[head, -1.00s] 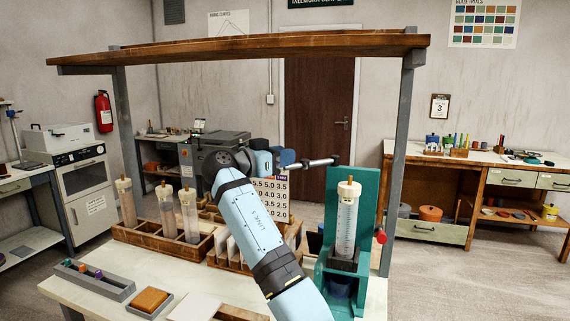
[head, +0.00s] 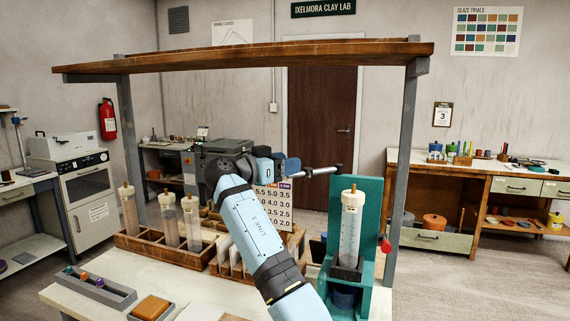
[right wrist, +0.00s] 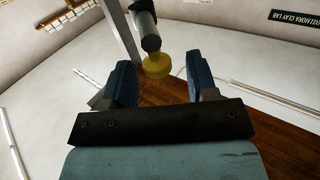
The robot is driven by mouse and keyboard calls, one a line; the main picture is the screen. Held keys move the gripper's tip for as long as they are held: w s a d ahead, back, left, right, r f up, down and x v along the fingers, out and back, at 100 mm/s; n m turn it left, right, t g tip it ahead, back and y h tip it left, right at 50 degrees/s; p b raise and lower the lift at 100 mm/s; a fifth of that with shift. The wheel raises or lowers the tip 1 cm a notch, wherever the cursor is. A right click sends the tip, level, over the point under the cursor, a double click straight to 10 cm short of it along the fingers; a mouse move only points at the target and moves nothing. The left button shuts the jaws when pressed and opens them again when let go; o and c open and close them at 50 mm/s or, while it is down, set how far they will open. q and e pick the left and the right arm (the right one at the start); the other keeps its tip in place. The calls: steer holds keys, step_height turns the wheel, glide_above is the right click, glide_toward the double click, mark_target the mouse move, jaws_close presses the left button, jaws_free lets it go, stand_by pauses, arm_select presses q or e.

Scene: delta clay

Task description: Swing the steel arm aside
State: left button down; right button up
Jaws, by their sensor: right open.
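The steel arm (head: 320,171) is a thin silver rod that sticks out level above the teal stand (head: 371,215), with a dark fitting near its right end. In the right wrist view the steel arm (right wrist: 147,28) shows as a grey cylinder ending in a yellow knob (right wrist: 157,65). My right gripper (head: 290,166) is at the rod's left end. Its blue fingers are open, with the knob in the gap between them near the tips (right wrist: 161,72). I cannot tell whether a finger touches it. My left gripper is not in view.
A clear syringe-like tube (head: 350,228) stands upright in the teal stand, below the rod. A number card (head: 273,203) and a wooden rack (head: 155,248) of several tubes stand to the left. A wooden shelf (head: 250,55) on grey posts spans overhead. A red knob (head: 385,246) is on the stand's right.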

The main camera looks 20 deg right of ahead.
steer(key=b+v, duration=0.1)
steer(key=v, duration=1.2)
steer(key=shift+a, duration=0.35)
steer(key=shift+f, duration=0.1)
